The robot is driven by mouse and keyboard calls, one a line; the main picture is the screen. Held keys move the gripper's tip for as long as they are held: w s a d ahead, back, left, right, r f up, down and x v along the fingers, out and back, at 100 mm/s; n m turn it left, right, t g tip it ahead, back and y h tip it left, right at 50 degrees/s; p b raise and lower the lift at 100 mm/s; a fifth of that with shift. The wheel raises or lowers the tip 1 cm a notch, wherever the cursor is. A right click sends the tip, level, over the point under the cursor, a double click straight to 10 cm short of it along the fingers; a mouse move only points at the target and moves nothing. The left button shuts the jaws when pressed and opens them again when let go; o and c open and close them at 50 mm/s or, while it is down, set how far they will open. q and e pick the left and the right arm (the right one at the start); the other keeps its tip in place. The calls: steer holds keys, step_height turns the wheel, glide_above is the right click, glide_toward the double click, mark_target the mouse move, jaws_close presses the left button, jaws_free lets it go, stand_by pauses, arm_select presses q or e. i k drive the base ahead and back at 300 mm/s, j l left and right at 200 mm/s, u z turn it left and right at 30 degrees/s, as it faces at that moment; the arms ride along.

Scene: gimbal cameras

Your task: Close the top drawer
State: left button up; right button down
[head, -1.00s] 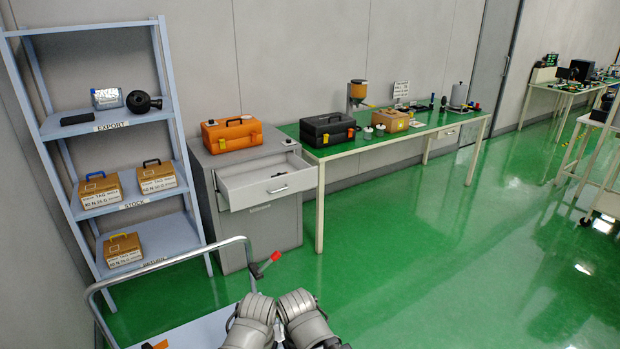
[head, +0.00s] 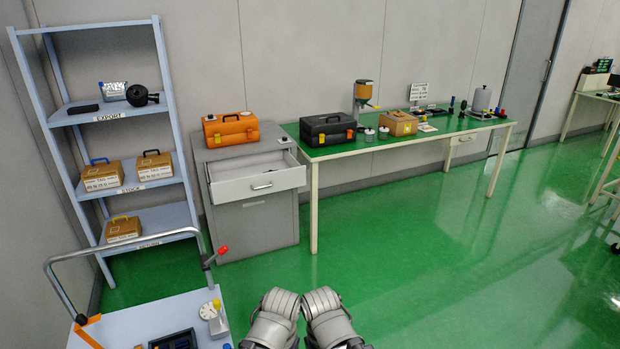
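The top drawer (head: 257,185) of the grey cabinet (head: 256,229) is pulled out toward me. Its white front has a small metal handle, and the inside of the drawer shows from above. An orange toolbox (head: 231,131) stands on the cabinet top behind the drawer. Two grey parts of my own arms show at the bottom middle, well short of the cabinet. My gripper fingers do not show in the head view.
A blue-grey cart (head: 156,313) with a handrail and several items stands at the lower left. A shelf rack (head: 123,189) is at the left. A green-topped table (head: 455,124) stands right of the cabinet. Green floor (head: 420,260) is clear in front and right.

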mark_target(254, 172)
steer(key=i+l, duration=0.15)
steer(key=l, duration=0.15)
steer(key=i+l+u, duration=0.1)
steer(key=l, duration=0.25)
steer(key=i+l+u, duration=0.1)
steer(key=i+l, duration=0.25)
steer(key=l, duration=0.35)
steer(key=i+l+u, duration=0.1)
steer(key=l, duration=0.25)
steer(key=i+l+u, duration=0.1)
steer(key=i, duration=0.35)
steer(key=i+l+u, duration=0.1)
steer(key=i+l, duration=0.2)
steer(key=i, duration=0.2)
steer(key=i+l+u, duration=0.1)
steer(key=i+l, duration=0.2)
steer(key=i, duration=0.15)
steer(key=i+j, duration=0.15)
steer(key=i, duration=0.3)
steer(key=i+j+u, duration=0.1)
steer(key=i, duration=0.35)
